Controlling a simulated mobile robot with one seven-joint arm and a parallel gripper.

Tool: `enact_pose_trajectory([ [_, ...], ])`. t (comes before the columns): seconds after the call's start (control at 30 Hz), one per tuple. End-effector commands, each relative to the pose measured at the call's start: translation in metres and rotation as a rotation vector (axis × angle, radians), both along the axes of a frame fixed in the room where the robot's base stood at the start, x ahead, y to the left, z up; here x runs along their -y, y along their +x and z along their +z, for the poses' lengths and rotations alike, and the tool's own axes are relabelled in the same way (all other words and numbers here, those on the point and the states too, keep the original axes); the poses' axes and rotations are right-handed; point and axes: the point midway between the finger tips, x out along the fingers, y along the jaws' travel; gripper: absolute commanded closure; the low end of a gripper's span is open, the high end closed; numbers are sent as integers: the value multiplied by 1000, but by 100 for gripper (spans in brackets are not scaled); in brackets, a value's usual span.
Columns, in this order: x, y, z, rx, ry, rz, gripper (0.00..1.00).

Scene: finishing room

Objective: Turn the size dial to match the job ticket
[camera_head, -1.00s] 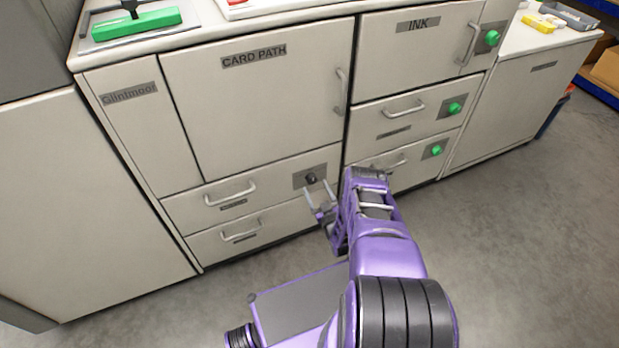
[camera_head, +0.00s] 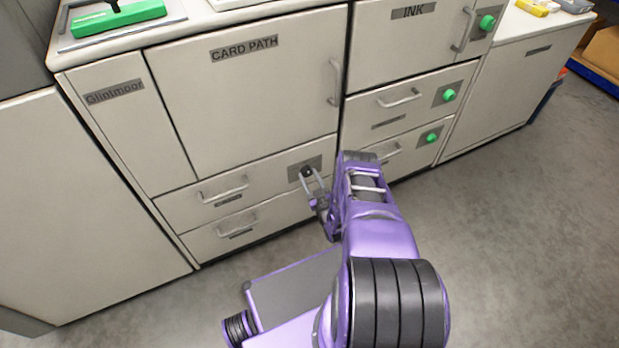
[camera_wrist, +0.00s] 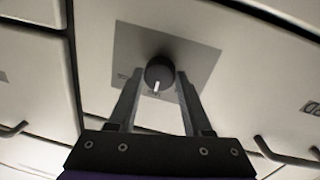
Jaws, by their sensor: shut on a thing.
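The size dial (camera_wrist: 160,74) is a dark round knob with a white pointer line, set on a grey plate (camera_wrist: 205,62) in the wrist view. The pointer faces down toward my gripper in that view. The markings on the plate are too small to read. My gripper (camera_wrist: 156,82) is shut on the dial, with one finger on each side of it. In the head view the dial (camera_head: 306,171) sits on a drawer front below the card path door, with my gripper (camera_head: 313,180) at it. No job ticket can be made out.
Drawer handles (camera_head: 223,189) stick out left of the dial. Green knobs (camera_head: 449,95) sit on the panels to the right. The card path door (camera_head: 245,90) is closed above. A green block (camera_head: 118,17) lies on the counter. Grey floor is open at right.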

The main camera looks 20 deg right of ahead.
Motion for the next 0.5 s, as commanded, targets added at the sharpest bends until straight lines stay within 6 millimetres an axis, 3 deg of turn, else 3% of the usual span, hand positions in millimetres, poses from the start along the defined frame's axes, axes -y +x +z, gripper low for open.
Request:
enact_pose_trajectory([
  [0.5, 1, 1, 1, -4, 102, -1, 100],
])
